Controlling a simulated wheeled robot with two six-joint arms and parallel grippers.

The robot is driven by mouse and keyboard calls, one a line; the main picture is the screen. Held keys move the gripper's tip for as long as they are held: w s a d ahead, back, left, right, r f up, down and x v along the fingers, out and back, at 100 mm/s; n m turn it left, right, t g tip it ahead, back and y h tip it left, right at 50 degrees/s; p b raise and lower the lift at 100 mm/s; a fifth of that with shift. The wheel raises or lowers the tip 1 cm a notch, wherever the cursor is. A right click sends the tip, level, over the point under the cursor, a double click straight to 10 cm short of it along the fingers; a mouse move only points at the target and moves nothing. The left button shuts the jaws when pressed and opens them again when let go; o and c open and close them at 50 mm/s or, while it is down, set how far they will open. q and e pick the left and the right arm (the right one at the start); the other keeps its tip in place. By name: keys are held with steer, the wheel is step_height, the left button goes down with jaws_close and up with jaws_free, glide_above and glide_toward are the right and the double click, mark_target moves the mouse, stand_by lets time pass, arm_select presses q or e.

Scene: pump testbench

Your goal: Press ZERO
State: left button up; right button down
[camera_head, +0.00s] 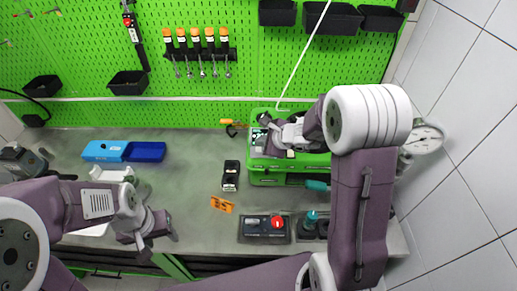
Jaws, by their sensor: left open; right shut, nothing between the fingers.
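A green test device (268,178) stands at the back of the bench, right of the middle. My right arm reaches over it from the right. My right gripper (268,136) is over the left part of the device's top and is shut with nothing in it. The gripper hides much of the top, and I cannot make out a ZERO label or whether the fingertips touch a button. My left gripper (150,240) is open and empty above the front left of the bench, well away from the device.
A control box with a red knob (277,222) sits at the bench's front edge, beside a teal-knobbed unit (312,217). An orange sign (222,204), a small black box (230,176) and a blue tray (124,151) are on the bench.

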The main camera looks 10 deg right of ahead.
mark_target(261, 150)
stand_by(0.4)
steer(key=shift+f+b, duration=0.4)
steer(key=shift+b, duration=0.2)
steer(key=shift+f+b, duration=0.5)
steer(key=shift+b, duration=0.1)
stand_by(0.4)
steer(key=shift+r, duration=0.1)
steer(key=shift+r+p, duration=0.7)
steer(key=shift+r, duration=0.1)
step_height(261, 150, up, 5)
steer(key=p, duration=0.4)
steer(key=shift+r, duration=0.1)
stand_by(0.4)
